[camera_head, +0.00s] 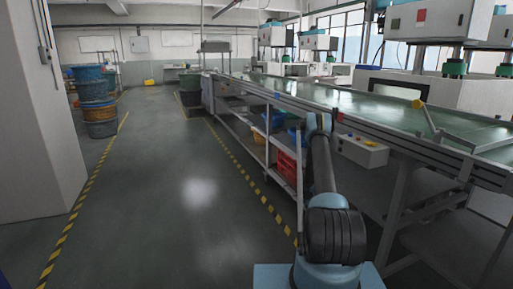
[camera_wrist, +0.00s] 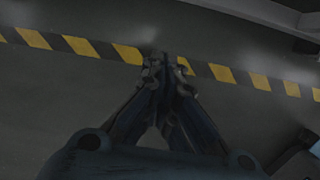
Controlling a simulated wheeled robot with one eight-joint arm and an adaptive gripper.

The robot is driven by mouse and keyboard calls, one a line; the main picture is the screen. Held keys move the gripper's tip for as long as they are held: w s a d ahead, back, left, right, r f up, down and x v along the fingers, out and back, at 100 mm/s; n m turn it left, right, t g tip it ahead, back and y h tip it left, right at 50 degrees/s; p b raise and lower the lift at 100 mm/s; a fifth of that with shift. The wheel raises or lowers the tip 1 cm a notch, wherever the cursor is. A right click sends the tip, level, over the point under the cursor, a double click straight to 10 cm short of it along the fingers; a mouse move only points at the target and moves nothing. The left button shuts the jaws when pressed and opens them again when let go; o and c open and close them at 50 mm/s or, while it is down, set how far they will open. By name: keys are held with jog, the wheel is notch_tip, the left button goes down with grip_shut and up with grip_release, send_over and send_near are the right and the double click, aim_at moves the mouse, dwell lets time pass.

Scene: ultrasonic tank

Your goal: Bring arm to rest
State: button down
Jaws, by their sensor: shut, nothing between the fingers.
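My gripper (camera_wrist: 165,68) shows in the wrist view with its dark fingers converging at the tips. It is shut and empty, over the grey floor with its yellow and black striped line (camera_wrist: 85,47). In the head view my arm stands at the lower right, beside the long conveyor bench. The gripper itself cannot be made out in the head view.
The long green-topped conveyor bench (camera_head: 345,103) runs along the right, with a control box (camera_head: 362,150) on its side and a red crate (camera_head: 288,168) below. A white pillar (camera_head: 35,110) stands left. Stacked baskets (camera_head: 98,112) stand beyond it. The aisle floor (camera_head: 170,190) is clear.

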jog(key=s+a+r+m, duration=0.2)
jog(key=r+m, duration=0.1)
jog(key=r, duration=1)
jog(key=s+a+r+m, duration=0.2)
jog(key=s+a+r, duration=0.1)
jog(key=r, duration=1.1)
jog(key=s+a+r+m+y, duration=0.1)
jog(key=s+a+r+m, duration=0.15)
jog(key=s+r, duration=0.5)
jog(key=s+a+r+m, duration=0.1)
jog(key=s+r+m, duration=0.2)
jog(key=s+r, duration=0.45)
jog(key=s+a+r+m, duration=0.25)
jog(key=s+r, duration=0.25)
jog(key=s, duration=0.5)
jog(key=s+a+r+m, duration=0.1)
jog(key=s+r+m, duration=0.25)
jog(key=s, duration=0.65)
jog(key=s+a+f+m, duration=0.1)
jog(key=s+f+m, duration=0.1)
jog(key=s, duration=0.7)
jog(key=s+a+f+m+t+y, duration=0.1)
jog(key=s+a+f+m, duration=0.1)
jog(key=s, duration=0.7)
jog(key=shift+s+f+m, duration=0.4)
jog(key=shift+f+m, duration=0.25)
jog(key=shift+f, duration=0.3)
